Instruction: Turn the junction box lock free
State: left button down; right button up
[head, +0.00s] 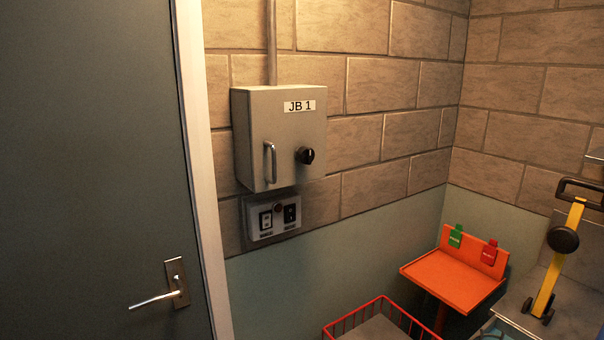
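The junction box (283,137) is a grey metal box on the brick wall, left of the middle in the head view. Its label (299,106) reads JB 1. Its door looks closed, with a vertical metal handle (270,163) on the left. A black round lock knob (305,155) sits to the right of the handle. Neither of my grippers shows in the head view.
A switch plate (273,217) is just below the box. A dark door (90,170) with a lever handle (155,299) fills the left. A red wire basket (378,322), an orange stand (453,279) with green and red tags, and a yellow tool (560,258) are lower right.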

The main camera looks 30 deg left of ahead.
aim_at(305, 155)
jog(key=k+u, duration=0.1)
jog(key=u, duration=0.3)
jog(key=k+u, duration=0.1)
jog(key=u, duration=0.35)
jog(key=k+u, duration=0.1)
jog(key=u, duration=0.3)
